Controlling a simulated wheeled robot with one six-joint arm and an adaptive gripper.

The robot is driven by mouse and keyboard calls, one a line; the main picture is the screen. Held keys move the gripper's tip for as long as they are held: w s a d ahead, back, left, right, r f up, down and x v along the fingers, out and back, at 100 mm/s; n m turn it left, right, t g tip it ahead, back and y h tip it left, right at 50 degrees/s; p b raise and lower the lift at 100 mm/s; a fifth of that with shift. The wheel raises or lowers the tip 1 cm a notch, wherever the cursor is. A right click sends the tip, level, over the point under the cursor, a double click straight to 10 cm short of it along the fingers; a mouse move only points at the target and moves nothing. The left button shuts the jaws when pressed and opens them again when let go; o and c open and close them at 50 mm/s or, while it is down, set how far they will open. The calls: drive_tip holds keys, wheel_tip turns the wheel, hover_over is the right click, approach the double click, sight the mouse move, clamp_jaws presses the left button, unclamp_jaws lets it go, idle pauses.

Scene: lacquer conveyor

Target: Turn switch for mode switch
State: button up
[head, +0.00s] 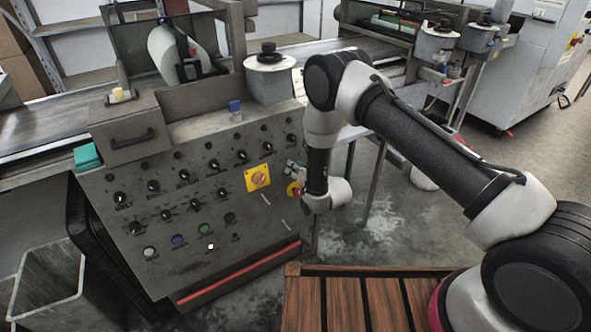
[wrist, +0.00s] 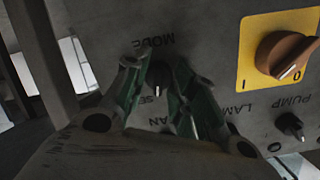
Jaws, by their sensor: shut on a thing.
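The mode switch (wrist: 159,80) is a small black knob with a white pointer mark on the grey control panel (head: 150,265). The upside-down word MODE shows beside it in the wrist view. My gripper (wrist: 158,70) has its green-padded fingers on both sides of this knob and is shut on it. In the head view my gripper (head: 295,170) is at the right edge of the panel, and I cannot make out the mode switch there. The lettering around the knob is partly covered by the fingers.
An orange rotary switch on a yellow plate (wrist: 250,70) is close to my gripper; it also shows in the head view (head: 258,178). A pump knob (wrist: 290,125) is near it. A red-and-yellow button (head: 294,188) is beside my gripper. Wooden slats (head: 340,305) lie in front.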

drive_tip(key=n, duration=0.4)
drive_tip(key=n+t+h, duration=0.1)
drive_tip(key=n, duration=0.3)
idle(0.7)
drive_tip(key=o, duration=1)
drive_tip(key=shift+s+d, duration=0.1)
drive_tip(key=shift+s, duration=0.05)
drive_tip(key=v, duration=1.1)
drive_tip(key=shift+s+d, duration=0.2)
drive_tip(key=shift+s, duration=0.1)
